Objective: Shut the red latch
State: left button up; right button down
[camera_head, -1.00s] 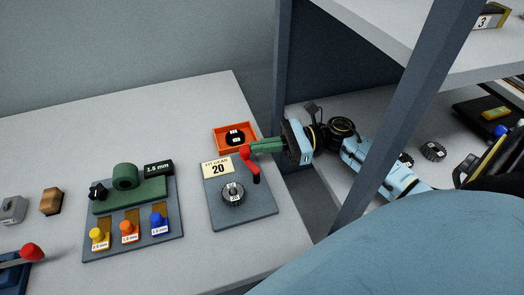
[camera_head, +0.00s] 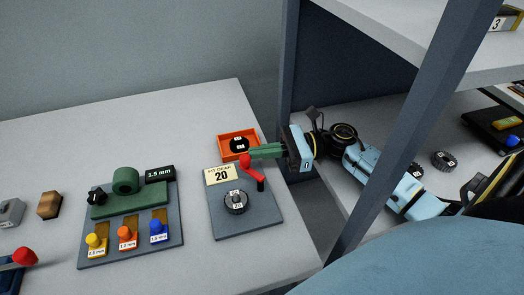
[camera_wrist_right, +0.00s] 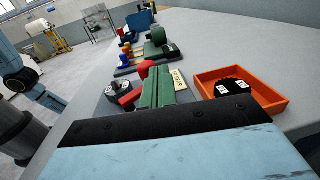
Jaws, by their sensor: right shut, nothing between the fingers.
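The red latch (camera_head: 254,172) is on a grey panel (camera_head: 262,216) with a card reading 20. Its round red knob also shows in the right wrist view (camera_wrist_right: 146,67). The latch slants over the panel's upper right, above a dark gear (camera_head: 235,202). My right gripper (camera_head: 252,153) has green fingers, shut and empty, pointing left with the tips close beside the red knob. I cannot tell whether they touch it. In the right wrist view the fingers (camera_wrist_right: 158,88) partly cover the latch. My left gripper is not in view.
A second panel (camera_head: 108,250) with yellow, orange and blue knobs stands left. A blue-grey shelf post (camera_head: 400,130) rises right of the table, near my right arm.

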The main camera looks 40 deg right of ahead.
jog(key=b+v, duration=0.1)
jog(key=v, duration=0.6)
jog(key=shift+d, duration=0.25)
jog(key=shift+s, duration=0.15)
